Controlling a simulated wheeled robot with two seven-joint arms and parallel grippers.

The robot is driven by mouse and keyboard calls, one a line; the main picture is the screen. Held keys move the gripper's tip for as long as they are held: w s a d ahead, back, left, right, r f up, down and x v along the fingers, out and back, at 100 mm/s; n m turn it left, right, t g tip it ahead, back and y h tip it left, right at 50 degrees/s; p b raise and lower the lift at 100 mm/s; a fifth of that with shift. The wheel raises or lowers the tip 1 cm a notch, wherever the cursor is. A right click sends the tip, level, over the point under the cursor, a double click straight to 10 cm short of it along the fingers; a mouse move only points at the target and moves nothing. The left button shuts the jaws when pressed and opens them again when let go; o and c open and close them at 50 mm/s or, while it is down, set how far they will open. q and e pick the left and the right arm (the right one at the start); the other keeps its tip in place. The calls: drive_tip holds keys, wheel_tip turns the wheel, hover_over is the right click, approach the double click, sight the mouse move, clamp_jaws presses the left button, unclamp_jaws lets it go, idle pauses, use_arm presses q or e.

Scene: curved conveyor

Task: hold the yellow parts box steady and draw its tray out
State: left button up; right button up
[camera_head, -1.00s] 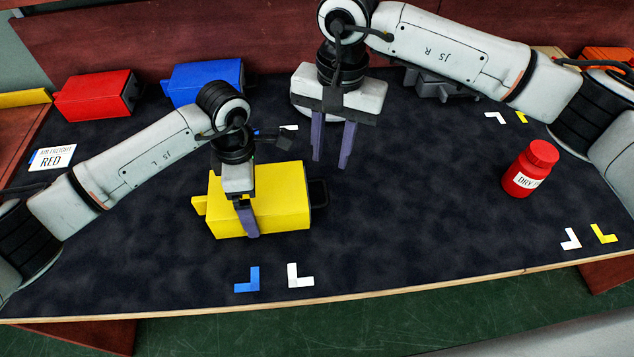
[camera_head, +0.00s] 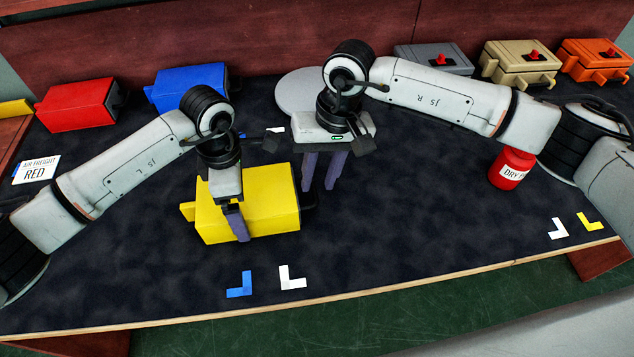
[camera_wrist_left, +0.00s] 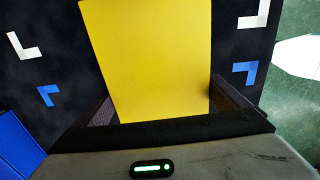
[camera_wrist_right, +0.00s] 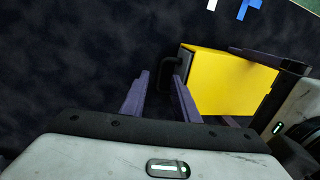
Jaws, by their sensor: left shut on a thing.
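The yellow parts box (camera_head: 265,210) sits on the dark mat, slightly turned. My left gripper (camera_head: 237,226) is shut across its body from above; the left wrist view shows a finger on each side of the yellow top (camera_wrist_left: 150,60). The tray's dark handle (camera_head: 309,199) sticks out at the box's right end and shows in the right wrist view (camera_wrist_right: 168,72). My right gripper (camera_head: 319,187) is open and empty, fingers pointing down close to the handle. In the right wrist view one fingertip overlaps the handle; I cannot tell whether they touch. The tray looks closed.
Red (camera_head: 78,105) and blue (camera_head: 190,85) boxes stand at the back left. Grey, tan (camera_head: 520,62) and orange boxes stand at the back right. A red bottle (camera_head: 511,167) stands at the right, near my right arm. The mat between box and bottle is clear.

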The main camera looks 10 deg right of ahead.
drive_tip(key=shift+a+f, duration=0.2)
drive_tip(key=shift+f, duration=1.1)
clamp_jaws()
idle(0.5)
